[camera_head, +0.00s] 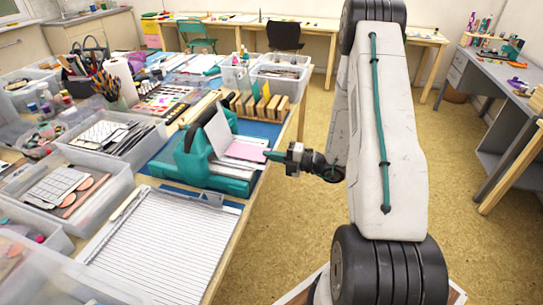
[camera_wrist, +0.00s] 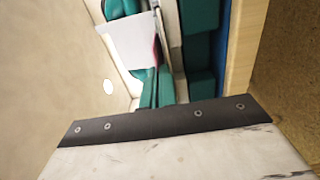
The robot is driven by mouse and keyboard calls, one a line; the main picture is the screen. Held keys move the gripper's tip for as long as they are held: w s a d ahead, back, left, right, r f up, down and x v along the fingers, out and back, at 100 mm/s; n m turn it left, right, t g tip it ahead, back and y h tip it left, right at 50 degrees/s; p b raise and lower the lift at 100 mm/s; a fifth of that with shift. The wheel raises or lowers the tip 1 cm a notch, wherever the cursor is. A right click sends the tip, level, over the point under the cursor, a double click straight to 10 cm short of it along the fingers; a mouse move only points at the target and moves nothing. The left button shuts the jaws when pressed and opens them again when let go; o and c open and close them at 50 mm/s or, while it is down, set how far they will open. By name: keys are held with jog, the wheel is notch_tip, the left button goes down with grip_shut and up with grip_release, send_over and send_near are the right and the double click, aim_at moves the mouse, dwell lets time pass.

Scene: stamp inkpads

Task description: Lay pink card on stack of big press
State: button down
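The big press (camera_head: 190,165) is teal and stands on the table at the centre left, with a pale plate (camera_head: 217,130) tilted up. The pink card (camera_head: 243,151) lies roughly level over the press bed, in front of the plate. The stack under it is mostly hidden. My gripper (camera_head: 272,156) reaches in from the right. Its teal fingertips meet the card's right edge and look closed on it. In the wrist view the press (camera_wrist: 201,50) shows at the top, with a white sheet or plate (camera_wrist: 128,42) and a thin pink edge.
A ridged white board (camera_head: 165,240) lies in front of the press. Wooden blocks with upright cards (camera_head: 255,103) stand behind it. Clear bins (camera_head: 95,195) crowd the left. The floor (camera_head: 290,220) right of the table edge is free.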

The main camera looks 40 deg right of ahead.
jog(key=shift+f, duration=0.4)
dwell(0.5)
jog(key=c, duration=1.6)
grip_release()
jog(key=shift+v, duration=2.5)
jog(key=v, duration=0.7)
jog(key=shift+s+d, duration=0.25)
jog(key=shift+d, duration=0.05)
